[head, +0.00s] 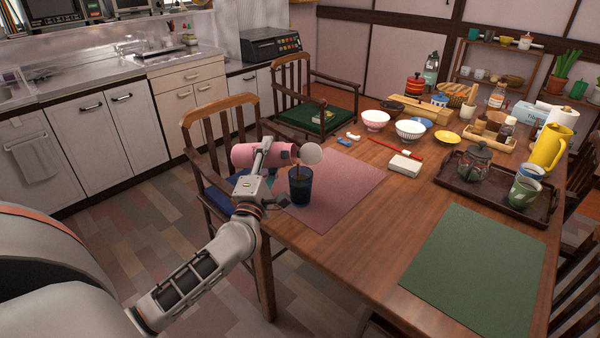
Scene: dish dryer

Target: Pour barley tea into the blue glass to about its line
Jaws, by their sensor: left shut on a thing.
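A pink pitcher (262,155) is tipped nearly on its side above the left edge of the table, its mouth facing right. My left gripper (264,168) is shut on it. A round white part (311,153), perhaps its lid, shows at the mouth. The dark blue glass (300,189) stands upright on the pink placemat (343,188), just below the mouth. A thin brown streak, seemingly tea, runs from the mouth down into the glass. The level inside and the line on the glass are too small to tell. My right gripper is not in view.
A green placemat (476,268) lies bare at the near right. A dark tray (455,187) holds a teapot (475,162) and cups. A yellow jug (548,150), bowls (410,130) and a white box (405,165) stand farther back. A wooden chair (222,118) stands close behind the pitcher.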

